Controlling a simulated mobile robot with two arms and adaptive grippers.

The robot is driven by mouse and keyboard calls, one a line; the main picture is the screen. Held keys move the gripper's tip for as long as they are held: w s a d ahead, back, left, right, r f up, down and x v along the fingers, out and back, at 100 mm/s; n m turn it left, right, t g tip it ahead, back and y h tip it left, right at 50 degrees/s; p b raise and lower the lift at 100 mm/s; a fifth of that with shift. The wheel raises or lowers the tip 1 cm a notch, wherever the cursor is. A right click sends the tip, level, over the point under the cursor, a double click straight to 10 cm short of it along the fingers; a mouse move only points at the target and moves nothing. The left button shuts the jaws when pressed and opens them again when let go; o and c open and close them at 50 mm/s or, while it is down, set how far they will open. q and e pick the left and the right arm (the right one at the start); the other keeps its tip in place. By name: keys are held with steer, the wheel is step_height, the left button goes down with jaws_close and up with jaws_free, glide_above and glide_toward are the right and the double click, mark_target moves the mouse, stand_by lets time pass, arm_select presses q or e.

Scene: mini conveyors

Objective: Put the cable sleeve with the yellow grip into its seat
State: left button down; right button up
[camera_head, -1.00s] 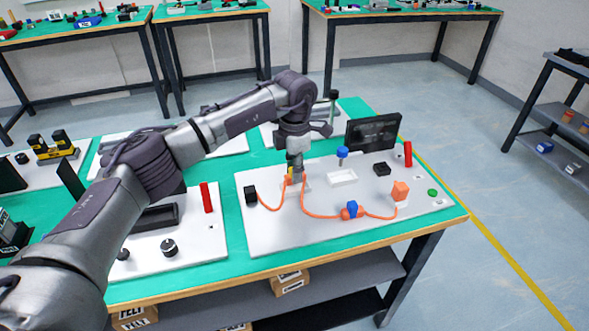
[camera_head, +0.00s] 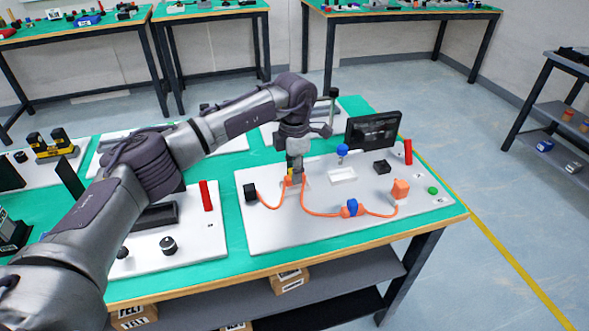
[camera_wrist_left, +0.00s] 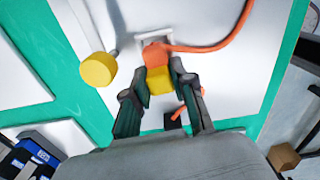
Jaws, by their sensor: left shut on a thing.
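My left gripper (camera_head: 294,172) is shut on the yellow grip (camera_wrist_left: 160,81) of the orange cable sleeve (camera_wrist_left: 155,54). The orange cable (camera_wrist_left: 213,47) runs off from the sleeve to the right in the left wrist view. A pale square fitting (camera_wrist_left: 152,36), apparently the seat, lies at the sleeve's far end. The sleeve partly covers it, and I cannot tell whether the sleeve is inside it or just above. In the head view the gripper largely hides the grip and that fitting. My right gripper is not in view.
The white board (camera_head: 262,236) also carries a black block (camera_head: 250,194), a blue-gripped sleeve (camera_head: 351,208), an orange block (camera_head: 400,189), a white tray (camera_head: 342,176), a blue knob (camera_head: 342,150) and a dark screen (camera_head: 374,130). A yellow knob (camera_wrist_left: 98,69) stands close left of the gripper in the wrist view.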

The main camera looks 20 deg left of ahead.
arm_select(q)
steer(key=shift+f+b, duration=0.35)
steer(key=shift+f, duration=0.35)
steer(key=c, duration=0.9)
jaws_free()
step_height(320, 180, up, 12)
